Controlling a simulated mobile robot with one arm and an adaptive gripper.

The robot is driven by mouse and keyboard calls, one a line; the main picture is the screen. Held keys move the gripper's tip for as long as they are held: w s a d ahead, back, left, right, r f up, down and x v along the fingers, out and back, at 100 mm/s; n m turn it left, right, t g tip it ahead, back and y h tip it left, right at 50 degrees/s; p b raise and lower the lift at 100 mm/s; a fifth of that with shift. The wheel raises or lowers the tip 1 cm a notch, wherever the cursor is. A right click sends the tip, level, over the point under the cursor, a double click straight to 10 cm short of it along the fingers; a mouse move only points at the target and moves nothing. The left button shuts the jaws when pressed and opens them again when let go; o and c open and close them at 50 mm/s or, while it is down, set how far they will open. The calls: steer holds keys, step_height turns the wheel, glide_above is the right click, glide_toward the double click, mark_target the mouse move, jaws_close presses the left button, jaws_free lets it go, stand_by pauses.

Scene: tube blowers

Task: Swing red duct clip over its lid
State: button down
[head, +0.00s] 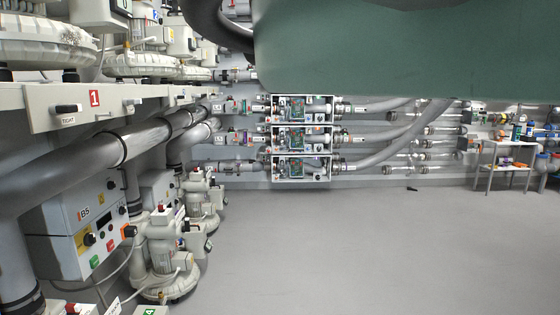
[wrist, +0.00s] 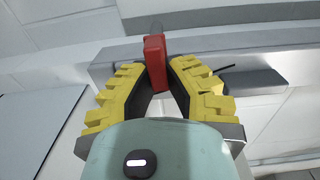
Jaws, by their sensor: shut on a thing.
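The red duct clip (wrist: 154,62) stands upright between the fingertips in the wrist view. My gripper (wrist: 156,72) has yellow ridged fingers, and their tips close on the clip from both sides. The clip's top end reaches above the fingertips, in front of a grey box-like part (wrist: 110,56). I cannot tell which part is the lid, or whether the clip lies over it. My gripper and the held clip cannot be made out in the head view.
In the wrist view, a dark grey piece (wrist: 250,82) sits right of the fingers. In the head view, blowers (head: 45,45) and thick grey pipes (head: 120,145) line the left. A shelf trolley (head: 505,165) stands at the far right. The floor (head: 340,250) is mostly clear.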

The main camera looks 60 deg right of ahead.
steer(key=shift+f+m, duration=0.25)
steer(key=shift+m, duration=0.05)
steer(key=c, duration=1)
jaws_free()
steer(key=shift+r, duration=0.15)
